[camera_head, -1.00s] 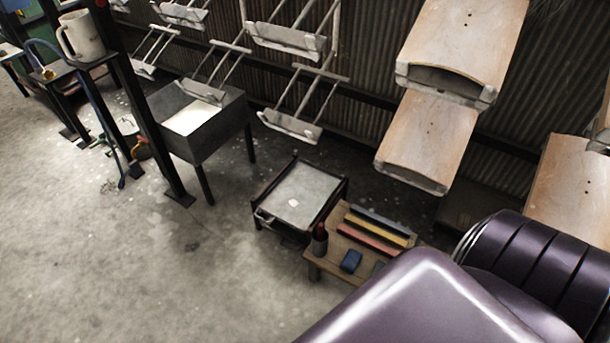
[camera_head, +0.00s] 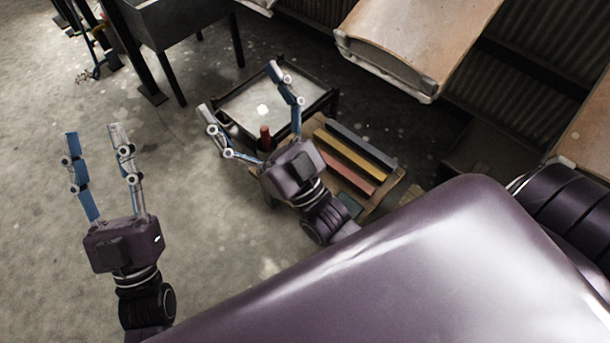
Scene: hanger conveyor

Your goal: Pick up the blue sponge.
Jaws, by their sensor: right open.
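The blue sponge does not show now; my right gripper and wrist cover part of the small wooden table (camera_head: 396,190) where it lay earlier. My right gripper (camera_head: 239,92) is open, its fingers spread wide above the near part of the low tray table and the wooden table's left end. My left gripper (camera_head: 93,133) is open and empty over the bare floor at the left, well apart from the wooden table.
Grey, yellow (camera_head: 348,152) and red bars lie on the wooden table, with a dark green piece (camera_head: 350,205) nearer me. A red-topped bottle (camera_head: 265,137) stands at its left end. The tray table (camera_head: 240,107) is behind. Hanging wooden panels (camera_head: 420,35) crowd the upper right.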

